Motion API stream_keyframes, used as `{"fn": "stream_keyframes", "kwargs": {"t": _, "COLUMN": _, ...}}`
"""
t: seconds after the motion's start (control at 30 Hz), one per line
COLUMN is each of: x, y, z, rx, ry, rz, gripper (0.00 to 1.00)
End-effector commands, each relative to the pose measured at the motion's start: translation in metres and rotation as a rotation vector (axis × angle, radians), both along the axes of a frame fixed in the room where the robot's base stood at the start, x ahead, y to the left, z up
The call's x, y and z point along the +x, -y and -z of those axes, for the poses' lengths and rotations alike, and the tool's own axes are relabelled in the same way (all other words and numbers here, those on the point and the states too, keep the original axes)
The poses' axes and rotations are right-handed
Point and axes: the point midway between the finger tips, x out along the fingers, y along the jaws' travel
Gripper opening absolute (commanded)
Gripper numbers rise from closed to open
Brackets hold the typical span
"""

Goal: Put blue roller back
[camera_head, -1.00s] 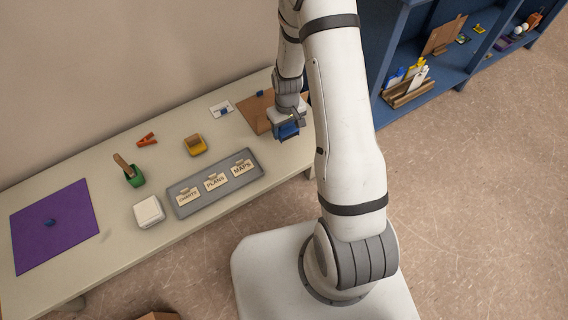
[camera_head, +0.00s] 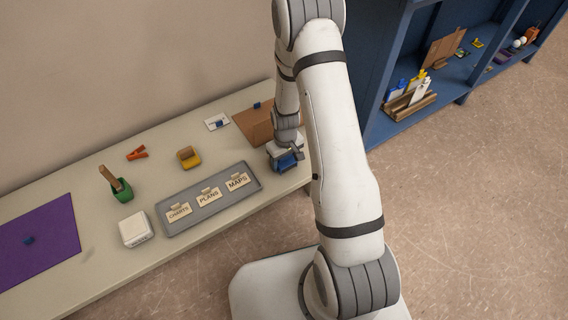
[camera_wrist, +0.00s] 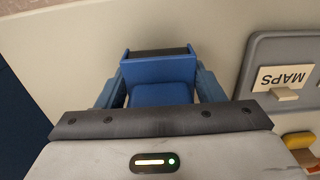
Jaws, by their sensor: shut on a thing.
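The blue roller (camera_head: 286,163) is a blue block with a dark strip, seen in the head view at the right end of the pale table. In the wrist view the blue roller (camera_wrist: 161,76) sits between the two blue fingers. My gripper (camera_head: 284,156) is shut on it, and it also shows in the wrist view (camera_wrist: 160,92). I cannot tell whether the roller touches the table or hangs just above it. My arm hides part of the table's right end.
A grey tray (camera_head: 246,198) with cards, a white box (camera_head: 135,230), a green cup (camera_head: 122,195), a yellow item (camera_head: 189,158) and an orange clip (camera_head: 137,153) stand on the table. A brown board (camera_head: 255,127) lies behind my gripper. A blue cabinet (camera_head: 380,138) stands at right.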

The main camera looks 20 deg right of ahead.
Motion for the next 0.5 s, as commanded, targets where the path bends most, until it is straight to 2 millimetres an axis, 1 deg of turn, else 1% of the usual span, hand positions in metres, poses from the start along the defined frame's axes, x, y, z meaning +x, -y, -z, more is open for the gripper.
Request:
{"fn": "stream_keyframes", "kwargs": {"t": 0.03, "x": 0.0000, "y": -0.0001, "z": 0.0085, "rx": 0.000, "ry": 0.000, "rz": 0.000, "gripper": 0.25}}
{"fn": "stream_keyframes", "kwargs": {"t": 0.27, "x": 0.0004, "y": -0.0004, "z": 0.0076, "rx": -0.001, "ry": 0.001, "rz": -0.001, "gripper": 0.25}}
{"fn": "stream_keyframes", "kwargs": {"t": 0.4, "x": 0.0003, "y": -0.0004, "z": 0.0119, "rx": 0.000, "ry": 0.001, "rz": -0.001, "gripper": 0.25}}
{"fn": "stream_keyframes", "kwargs": {"t": 0.43, "x": 0.0003, "y": -0.0004, "z": 0.0111, "rx": 0.000, "ry": 0.001, "rz": -0.001, "gripper": 0.63}}
{"fn": "stream_keyframes", "kwargs": {"t": 0.5, "x": 0.0003, "y": -0.0005, "z": 0.0105, "rx": 0.000, "ry": 0.001, "rz": -0.001, "gripper": 0.69}}
